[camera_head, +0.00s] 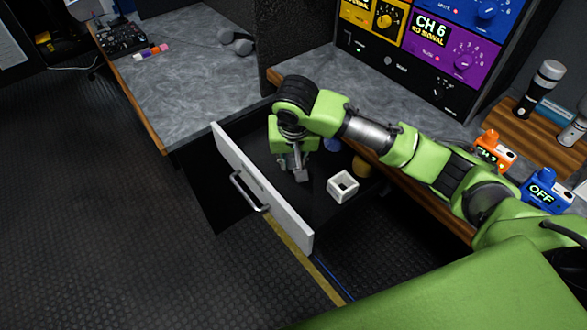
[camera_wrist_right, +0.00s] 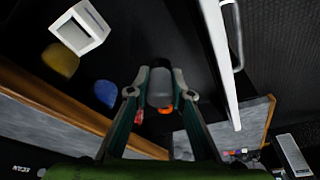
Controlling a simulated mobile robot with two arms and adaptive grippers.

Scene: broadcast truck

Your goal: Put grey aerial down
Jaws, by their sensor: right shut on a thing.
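My right gripper (camera_head: 298,166) reaches down into an open drawer (camera_head: 262,184) with a white front. It is shut on the grey aerial (camera_head: 301,175), whose grey end shows below the fingers. In the right wrist view the grey aerial (camera_wrist_right: 160,86) sits between the two fingertips (camera_wrist_right: 160,94). The fingers hide part of it, and I cannot tell whether it touches the drawer floor. My left gripper is in neither view.
The drawer also holds a white hollow block (camera_head: 343,186), a yellow piece (camera_head: 361,167) and a blue piece (camera_head: 332,145). An orange piece (camera_wrist_right: 165,110) shows behind the aerial in the wrist view. The grey countertop (camera_head: 190,75) has free room. Orange (camera_head: 494,150) and blue (camera_head: 546,191) devices stand right.

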